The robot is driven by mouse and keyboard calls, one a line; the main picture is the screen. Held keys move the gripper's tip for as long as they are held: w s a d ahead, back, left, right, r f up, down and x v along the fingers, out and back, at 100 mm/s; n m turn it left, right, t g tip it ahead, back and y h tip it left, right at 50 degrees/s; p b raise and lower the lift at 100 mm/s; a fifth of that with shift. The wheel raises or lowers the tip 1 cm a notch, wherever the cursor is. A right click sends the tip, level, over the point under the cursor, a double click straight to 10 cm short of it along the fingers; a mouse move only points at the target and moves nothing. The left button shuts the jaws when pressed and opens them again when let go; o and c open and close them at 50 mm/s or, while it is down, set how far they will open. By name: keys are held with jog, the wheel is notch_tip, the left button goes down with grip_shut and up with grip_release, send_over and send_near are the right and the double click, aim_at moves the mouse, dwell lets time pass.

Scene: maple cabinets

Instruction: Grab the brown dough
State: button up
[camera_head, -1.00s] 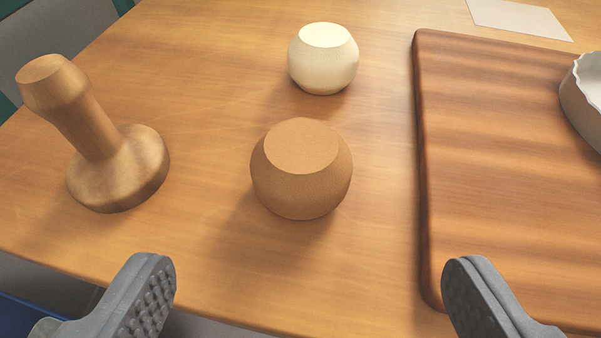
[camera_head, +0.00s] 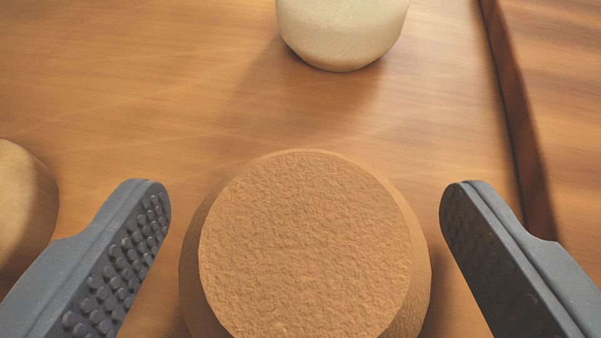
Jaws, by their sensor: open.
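The brown dough (camera_head: 305,250) is a rounded lump with a flat, rough top. It sits on the wooden table at the bottom middle, and its lower edge is cut off by the frame. My gripper (camera_head: 305,205) is open, with one grey studded finger to the left of the dough and one to the right. A gap of table shows between each finger and the dough, so neither appears to touch it. Nothing is held.
A cream dough lump (camera_head: 342,30) stands behind the brown one. A dark wooden board (camera_head: 560,120) lies at the right, close to the right finger.

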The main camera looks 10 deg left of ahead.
jog(key=shift+w+f, duration=0.1)
jog(key=shift+w, duration=0.15)
jog(key=c, duration=1.1)
